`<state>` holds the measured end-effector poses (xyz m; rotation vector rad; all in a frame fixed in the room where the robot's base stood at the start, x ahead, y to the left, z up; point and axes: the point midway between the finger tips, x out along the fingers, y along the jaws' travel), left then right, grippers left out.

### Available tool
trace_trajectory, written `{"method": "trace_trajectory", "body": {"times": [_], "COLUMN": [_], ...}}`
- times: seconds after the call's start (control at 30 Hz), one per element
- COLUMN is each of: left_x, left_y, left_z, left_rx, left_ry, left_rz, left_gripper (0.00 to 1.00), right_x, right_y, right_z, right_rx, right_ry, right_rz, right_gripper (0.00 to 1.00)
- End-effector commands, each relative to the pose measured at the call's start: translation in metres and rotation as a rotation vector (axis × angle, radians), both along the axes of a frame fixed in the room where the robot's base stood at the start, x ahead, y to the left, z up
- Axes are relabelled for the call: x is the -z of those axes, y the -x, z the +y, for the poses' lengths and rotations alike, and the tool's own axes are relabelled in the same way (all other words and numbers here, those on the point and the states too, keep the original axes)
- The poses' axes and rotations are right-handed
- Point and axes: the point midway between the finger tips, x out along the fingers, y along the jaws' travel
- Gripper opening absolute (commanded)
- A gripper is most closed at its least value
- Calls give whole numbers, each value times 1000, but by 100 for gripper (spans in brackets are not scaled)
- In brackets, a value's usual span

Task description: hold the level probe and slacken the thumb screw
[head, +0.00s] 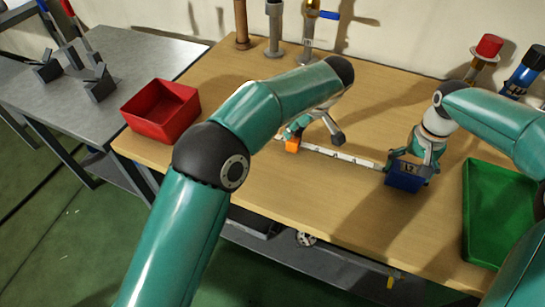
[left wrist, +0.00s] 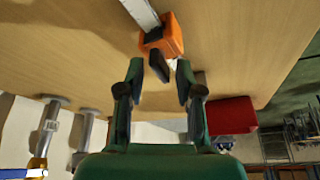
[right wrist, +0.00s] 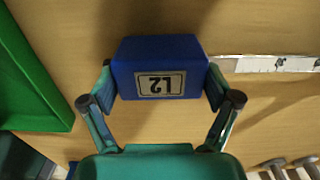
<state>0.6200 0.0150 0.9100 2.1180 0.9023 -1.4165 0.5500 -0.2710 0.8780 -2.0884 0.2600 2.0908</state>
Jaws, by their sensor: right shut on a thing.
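The level probe has a blue block (head: 405,178) marked L2 at one end and a pale graduated strip (head: 345,155) running left along the wooden table to an orange block (head: 292,145). My right gripper (right wrist: 160,88) is shut on the blue block, one finger on each side, as the right wrist view shows. My left gripper (left wrist: 159,75) is open just short of the orange block, which also shows in the left wrist view (left wrist: 168,38). A flat dark piece, apparently the thumb screw (left wrist: 158,66), sticks out from the orange block between the open fingertips, with gaps beside it.
A red bin (head: 160,112) stands at the table's left end and a green tray (head: 500,215) at the right. Several upright fittings (head: 274,30) stand along the back. A red-capped piece (head: 487,48) and a blue one (head: 525,72) stand at back right.

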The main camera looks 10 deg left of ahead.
Motion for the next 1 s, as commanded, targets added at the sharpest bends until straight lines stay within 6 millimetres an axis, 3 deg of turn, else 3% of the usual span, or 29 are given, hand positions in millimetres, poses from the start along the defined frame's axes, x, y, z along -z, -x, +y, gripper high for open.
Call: {"method": "trace_trajectory", "body": {"times": [0.4, 0.83, 1.0], "left_x": [0, 0, -35], "left_y": [2, 1, 15], "left_z": [4, 6, 8], "left_rx": [599, 1054, 1055], "left_ry": [3, 5, 2], "left_rz": [1, -2, -5], "left_gripper": [35, 35, 35], "right_x": [0, 0, 0], "right_y": [0, 0, 0], "right_z": [0, 0, 0], "right_rx": [1, 2, 2], "right_ry": [0, 0, 0], "right_rz": [-1, -2, -1], "right_gripper": [27, 27, 27]}}
